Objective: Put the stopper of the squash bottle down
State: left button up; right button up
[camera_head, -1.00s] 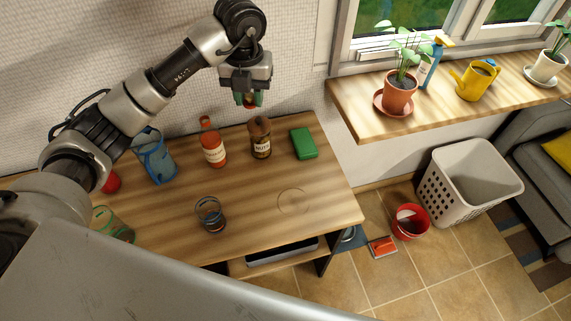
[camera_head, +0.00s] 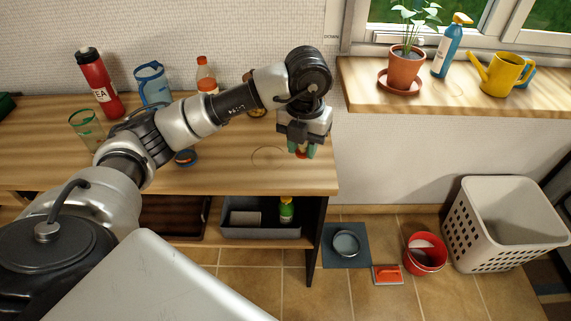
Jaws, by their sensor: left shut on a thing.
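My left gripper (camera_head: 303,150), with green fingertips, is shut on a small red thing, the stopper (camera_head: 302,153), mostly hidden between the fingers. It points down over the right end of the wooden table (camera_head: 230,180), to the right of a faint ring mark (camera_head: 269,155). I cannot tell whether the stopper touches the table top. My right gripper is not in view.
A red flask (camera_head: 98,82), a blue jug (camera_head: 152,85) and a green-rimmed glass (camera_head: 87,130) stand on the left. A dark jar (camera_head: 257,111) and a blue glass (camera_head: 185,157) are mostly hidden by my arm. The table front near the ring mark is clear.

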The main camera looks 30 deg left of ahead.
pick_arm(q)
send_over(276, 158)
jog(key=f, duration=0.6)
jog(key=shift+d, duration=0.2)
jog(key=shift+a+f, duration=0.1)
jog(key=shift+a, duration=0.05)
jog(key=shift+f, duration=2)
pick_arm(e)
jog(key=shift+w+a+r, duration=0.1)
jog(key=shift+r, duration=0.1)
pick_arm(q)
jog(key=shift+f, duration=0.1)
jog(key=o, duration=0.9)
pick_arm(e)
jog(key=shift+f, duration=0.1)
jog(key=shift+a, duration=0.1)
